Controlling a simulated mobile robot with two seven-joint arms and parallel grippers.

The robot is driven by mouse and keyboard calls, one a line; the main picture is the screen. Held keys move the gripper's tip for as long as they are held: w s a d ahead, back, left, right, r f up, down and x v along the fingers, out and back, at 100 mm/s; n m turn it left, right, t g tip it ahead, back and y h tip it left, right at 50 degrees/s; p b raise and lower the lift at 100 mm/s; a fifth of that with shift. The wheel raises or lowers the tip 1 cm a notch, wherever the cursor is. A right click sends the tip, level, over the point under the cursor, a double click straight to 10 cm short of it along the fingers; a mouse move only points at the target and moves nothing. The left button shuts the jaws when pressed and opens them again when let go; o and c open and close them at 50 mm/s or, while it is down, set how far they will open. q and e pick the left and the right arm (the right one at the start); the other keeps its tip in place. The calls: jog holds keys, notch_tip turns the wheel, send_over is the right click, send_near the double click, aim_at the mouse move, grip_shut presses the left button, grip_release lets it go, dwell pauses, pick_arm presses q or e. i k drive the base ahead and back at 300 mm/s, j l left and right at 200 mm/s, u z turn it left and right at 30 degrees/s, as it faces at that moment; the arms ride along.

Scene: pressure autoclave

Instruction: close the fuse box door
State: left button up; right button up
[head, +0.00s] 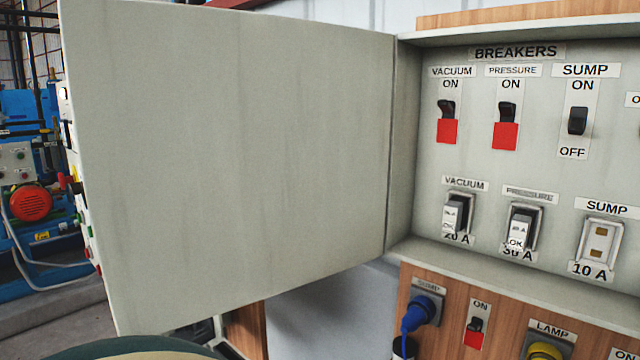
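The fuse box door (240,150) is a large grey-white panel that stands wide open to the left of the fuse box (545,160), hinged along the box's left side. Inside the box are a row of breakers labelled vacuum, pressure and sump, and fuse holders below them. The vacuum (459,215) and pressure (522,229) holders have fuses in them, and the sump holder (600,243) shows bare contacts. Neither of my grippers is in view.
Below the box, a wooden panel (450,340) carries a blue plug (418,312), a small switch (474,332) and a yellow lamp connector (545,351). Blue machinery with a red round part (31,203) stands far left. The door hides much of the middle.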

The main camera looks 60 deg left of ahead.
aim_at(229, 159)
jog(key=j+u, duration=0.25)
jog(key=u, duration=0.15)
jog(key=k+j+u, duration=0.1)
jog(key=j+u, duration=0.5)
jog(key=u, duration=0.2)
jog(key=j+u, duration=0.25)
jog(key=u, duration=0.2)
jog(key=i+j+u, duration=0.15)
jog(key=u, duration=0.25)
jog(key=i+j+z, duration=0.2)
jog(key=j+z, duration=0.2)
jog(key=i+j+z, duration=0.1)
jog(key=j+z, duration=0.25)
jog(key=i+j+z, duration=0.1)
jog(key=j+z, duration=0.15)
jog(key=z, duration=0.2)
jog(key=j+z, duration=0.25)
jog(key=z, duration=0.25)
jog(key=j+z, duration=0.3)
jog(key=z, duration=0.15)
jog(key=j+z, duration=0.3)
jog(key=z, duration=0.15)
jog(key=k+j+u, duration=0.3)
jog(key=k, duration=0.2)
